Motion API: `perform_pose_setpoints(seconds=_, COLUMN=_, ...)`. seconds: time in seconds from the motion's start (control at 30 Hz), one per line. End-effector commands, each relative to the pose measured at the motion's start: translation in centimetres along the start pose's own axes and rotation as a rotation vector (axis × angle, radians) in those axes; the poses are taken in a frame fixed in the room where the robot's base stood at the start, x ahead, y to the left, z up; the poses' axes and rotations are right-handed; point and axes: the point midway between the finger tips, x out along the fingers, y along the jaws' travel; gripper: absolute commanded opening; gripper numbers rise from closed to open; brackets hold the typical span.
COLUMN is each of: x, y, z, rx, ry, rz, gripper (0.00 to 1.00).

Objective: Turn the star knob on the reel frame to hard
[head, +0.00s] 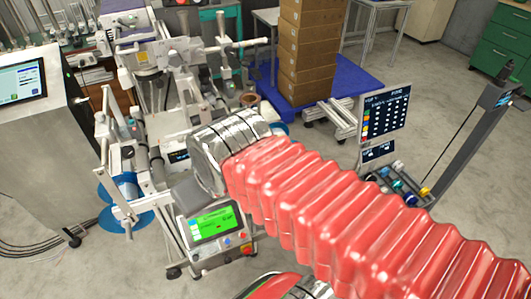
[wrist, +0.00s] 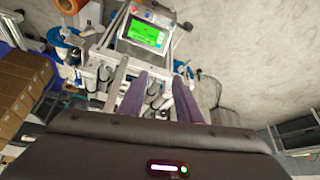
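The reel frame (head: 106,135), a pale metal machine with posts, arms and rollers, stands left of centre in the head view. In the wrist view its rollers and bars (wrist: 100,78) lie beyond my fingers. I cannot make out the star knob or its setting in either view. My gripper (wrist: 159,80) shows in the wrist view as two purple-sided fingers, apart, with nothing held between them. The frame parts behind the fingers are partly hidden, and I cannot tell whether the fingers touch anything. In the head view my red-sleeved arm covers part of the frame, and the fingertips are not discernible.
A green-screened control box (head: 213,223) sits at the frame's front; its screen also shows in the wrist view (wrist: 146,34). A cabinet (head: 35,130) stands left. Stacked cartons (head: 305,50) rest on a blue pallet (head: 350,78) behind. A display stand (head: 385,120) is right. Open floor lies between.

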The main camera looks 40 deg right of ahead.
Motion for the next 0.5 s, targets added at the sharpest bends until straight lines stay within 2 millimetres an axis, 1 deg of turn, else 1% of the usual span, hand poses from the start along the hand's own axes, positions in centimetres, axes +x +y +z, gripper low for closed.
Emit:
perform_pose_setpoints(seconds=0.17, x=0.0, y=0.0, z=0.0, rx=0.000, ry=0.000, rz=0.000, gripper=0.31)
perform_pose_setpoints(seconds=0.27, x=0.0, y=0.1, z=0.0, rx=0.003, ry=-0.003, rz=0.001, gripper=0.38)
perform_pose_setpoints(seconds=0.37, x=0.5, y=0.6, z=0.1, rx=0.018, ry=-0.018, rz=0.009, gripper=0.45)
perform_pose_setpoints(seconds=0.47, x=1.4, y=1.6, z=0.4, rx=0.050, ry=-0.053, rz=0.026, gripper=0.52)
perform_pose_setpoints(seconds=0.5, x=1.9, y=1.8, z=0.6, rx=0.066, ry=-0.072, rz=0.034, gripper=0.53)
